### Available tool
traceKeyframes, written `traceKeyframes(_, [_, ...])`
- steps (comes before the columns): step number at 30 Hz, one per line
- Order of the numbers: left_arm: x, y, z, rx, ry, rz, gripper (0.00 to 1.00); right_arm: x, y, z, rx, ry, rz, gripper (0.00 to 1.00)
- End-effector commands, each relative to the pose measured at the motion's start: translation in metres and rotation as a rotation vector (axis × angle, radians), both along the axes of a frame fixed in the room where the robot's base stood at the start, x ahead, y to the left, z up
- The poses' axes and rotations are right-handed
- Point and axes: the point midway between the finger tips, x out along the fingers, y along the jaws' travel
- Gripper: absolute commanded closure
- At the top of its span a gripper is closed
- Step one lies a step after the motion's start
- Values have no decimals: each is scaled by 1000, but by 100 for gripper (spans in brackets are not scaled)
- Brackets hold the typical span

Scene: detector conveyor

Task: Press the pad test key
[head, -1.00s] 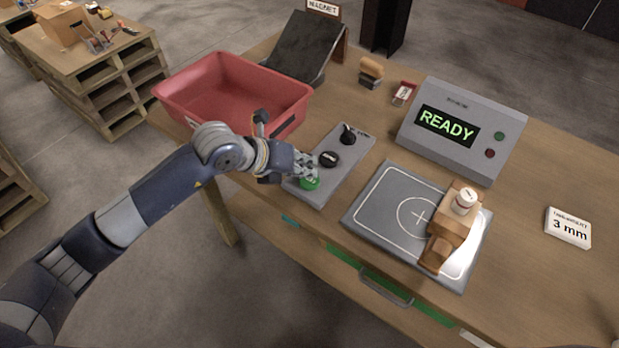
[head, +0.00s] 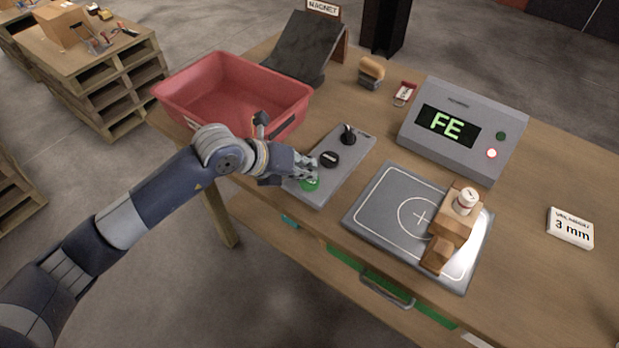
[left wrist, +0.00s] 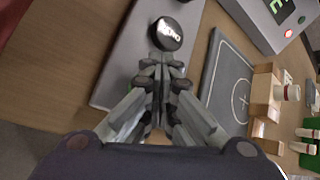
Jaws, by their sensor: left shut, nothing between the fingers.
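A grey control panel (head: 330,182) on the bench carries a green key (head: 310,184) at its near end, a round black key (head: 329,159) in the middle and a black knob (head: 348,134) at the far end. I cannot read which is the pad test key. My left gripper (head: 308,169) is shut and empty, with its fingertips right over or against the green key; contact cannot be told. In the left wrist view the closed fingers (left wrist: 163,65) point toward the black key (left wrist: 167,34) and largely cover the green one. My right gripper is not in view.
A grey detector box (head: 463,128) shows "FE" with its red lamp lit. The flat pad (head: 385,205) bears a wooden block stack with a white-topped piece. A red bin (head: 232,90) stands behind my left forearm. A "3 mm" sign (head: 570,228) is at right.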

Motion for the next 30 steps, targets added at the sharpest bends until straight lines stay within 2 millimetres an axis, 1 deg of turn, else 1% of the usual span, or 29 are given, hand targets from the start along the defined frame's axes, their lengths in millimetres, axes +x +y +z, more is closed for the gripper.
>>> traceKeyframes(10, [-1,0,15,1,2,-1,100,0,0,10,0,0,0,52])
traceKeyframes(22, [0,0,18,0,1,-1,100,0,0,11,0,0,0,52])
traceKeyframes(26, [0,0,28,-1,0,-1,100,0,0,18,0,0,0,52])
traceKeyframes(30, [0,0,43,-1,-1,-1,100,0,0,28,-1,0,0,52])
